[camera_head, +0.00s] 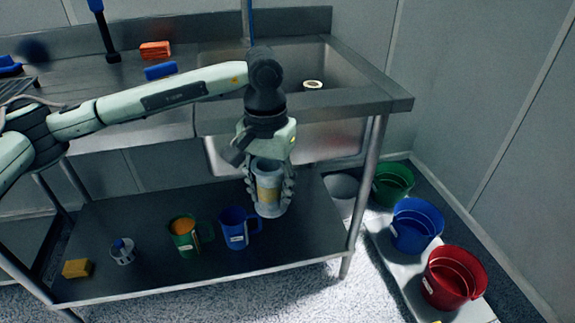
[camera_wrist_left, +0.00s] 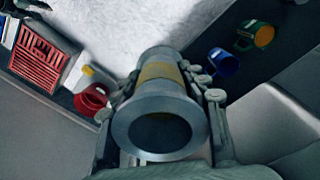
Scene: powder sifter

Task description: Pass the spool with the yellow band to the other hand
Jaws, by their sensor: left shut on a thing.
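The spool with the yellow band (camera_head: 268,188) is a grey flanged cylinder, held upright in front of the sink table. My left gripper (camera_head: 269,190) comes down from above and is shut on it, with fingers on both sides. In the left wrist view the spool (camera_wrist_left: 160,118) shows its open round end and the yellow band beyond, between the fingers of my left gripper (camera_wrist_left: 161,100). My right gripper is not in view.
A lower shelf (camera_head: 130,215) carries a green mug (camera_head: 184,236), a blue mug (camera_head: 236,228) and a yellow sponge (camera_head: 77,268). Green (camera_head: 392,184), blue (camera_head: 416,224) and red (camera_head: 453,277) buckets stand at the right. The steel sink table (camera_head: 365,100) is behind my left arm.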

